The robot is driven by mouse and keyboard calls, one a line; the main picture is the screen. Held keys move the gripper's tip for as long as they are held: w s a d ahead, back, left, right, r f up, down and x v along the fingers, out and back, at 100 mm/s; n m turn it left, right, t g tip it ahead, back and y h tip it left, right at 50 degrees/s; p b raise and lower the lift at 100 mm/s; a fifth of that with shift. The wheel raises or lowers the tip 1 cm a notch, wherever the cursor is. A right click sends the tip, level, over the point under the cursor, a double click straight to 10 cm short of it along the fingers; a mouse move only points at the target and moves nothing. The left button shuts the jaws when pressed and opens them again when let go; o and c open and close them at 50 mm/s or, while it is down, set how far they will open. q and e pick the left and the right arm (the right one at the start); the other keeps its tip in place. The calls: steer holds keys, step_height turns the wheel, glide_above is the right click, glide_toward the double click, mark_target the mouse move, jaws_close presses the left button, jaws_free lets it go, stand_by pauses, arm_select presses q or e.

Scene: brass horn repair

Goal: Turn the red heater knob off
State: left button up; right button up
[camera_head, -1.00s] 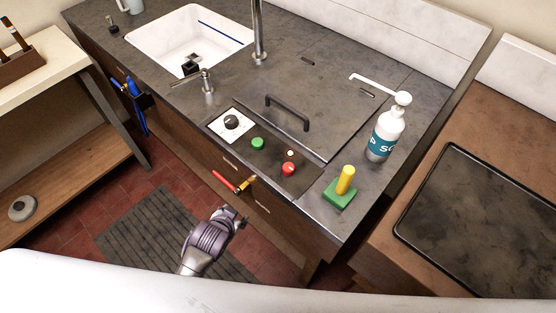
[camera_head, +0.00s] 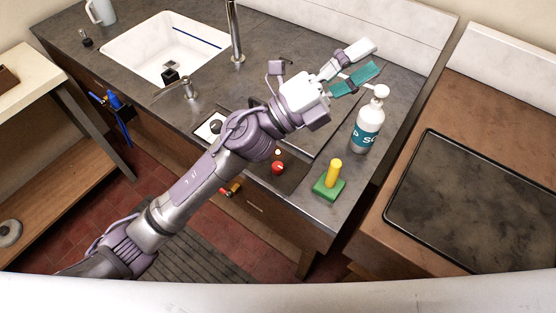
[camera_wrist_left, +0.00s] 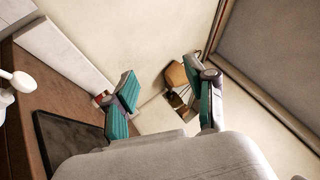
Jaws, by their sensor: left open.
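The red knob (camera_head: 278,168) is on the dark control panel at the counter's front edge, in the head view. It shows just below my left forearm, with a small white-and-red light (camera_head: 278,152) behind it. My left gripper (camera_head: 360,63) is open and empty, raised over the back right of the counter, well beyond the knob. In the left wrist view the open fingers (camera_wrist_left: 160,88) point at the wall and the knob is not seen. My arm hides the green button and partly covers the dial plate (camera_head: 208,127). My right gripper is not in view.
A soap bottle (camera_head: 367,122) and a green block with a yellow handle (camera_head: 329,182) stand right of the knob. A sink (camera_head: 150,40) and tap (camera_head: 235,35) are at the back left. A black tray (camera_head: 470,205) lies on the brown counter at right.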

arm_select(q)
steer(key=s+d+m+g+y, duration=0.1)
steer(key=s+d+m+g, duration=0.35)
steer(key=m+g, duration=0.45)
steer(key=m+t+y, duration=0.1)
steer(key=m+y, duration=1)
steer(key=y, duration=1.1)
glide_toward(278, 165)
step_height(278, 165, down, 8)
steer(key=p, duration=0.4)
steer(key=shift+s+a+r+p, duration=0.1)
steer(key=shift+s+r+p, duration=0.1)
steer(key=shift+p, duration=0.1)
steer(key=shift+f, duration=0.65)
